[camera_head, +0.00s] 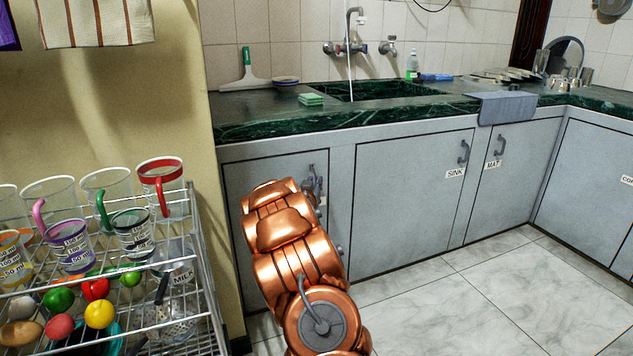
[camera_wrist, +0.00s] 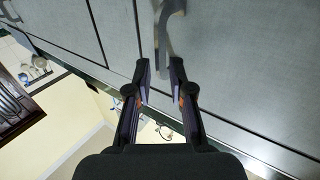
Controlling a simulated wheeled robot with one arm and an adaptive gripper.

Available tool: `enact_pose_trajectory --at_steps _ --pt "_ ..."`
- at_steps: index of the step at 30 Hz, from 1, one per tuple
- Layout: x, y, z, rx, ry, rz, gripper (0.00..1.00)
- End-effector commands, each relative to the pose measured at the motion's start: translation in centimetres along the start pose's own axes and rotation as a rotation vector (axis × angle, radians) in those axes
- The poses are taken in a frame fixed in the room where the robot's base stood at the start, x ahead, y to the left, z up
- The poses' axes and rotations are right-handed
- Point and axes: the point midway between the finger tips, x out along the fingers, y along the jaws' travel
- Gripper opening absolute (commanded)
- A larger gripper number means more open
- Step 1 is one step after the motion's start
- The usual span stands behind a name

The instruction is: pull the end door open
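The end door (camera_head: 235,190) is the grey cabinet door at the left end under the counter, and it looks closed. Its grey curved handle (camera_head: 313,183) shows just past my copper arm, which hides much of the door. In the wrist view the grey door (camera_wrist: 235,65) fills the upper part, with the handle (camera_wrist: 168,38) at the top middle. My gripper (camera_wrist: 161,75) is open, its two dark fingers apart. The handle's lower end reaches down toward the gap between the fingertips; I cannot tell whether it touches them. The gripper is hidden in the head view.
A wire rack (camera_head: 205,270) with measuring cups and vegetables stands at the left, near the end door. Doors labelled SINK (camera_head: 415,200) and MAT (camera_head: 510,180) are to the right. The tiled floor (camera_head: 480,300) at the right is clear.

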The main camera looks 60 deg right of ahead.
Motion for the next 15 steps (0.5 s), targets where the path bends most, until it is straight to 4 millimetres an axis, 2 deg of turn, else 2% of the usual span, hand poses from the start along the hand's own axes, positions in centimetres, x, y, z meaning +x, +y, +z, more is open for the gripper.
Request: enact_pose_trajectory --at_steps 6,15 --pt "2.0 0.0 0.2 0.002 -0.001 0.0 0.21" --pt "3.2 0.0 0.1 0.0 -0.001 -0.001 0.21"
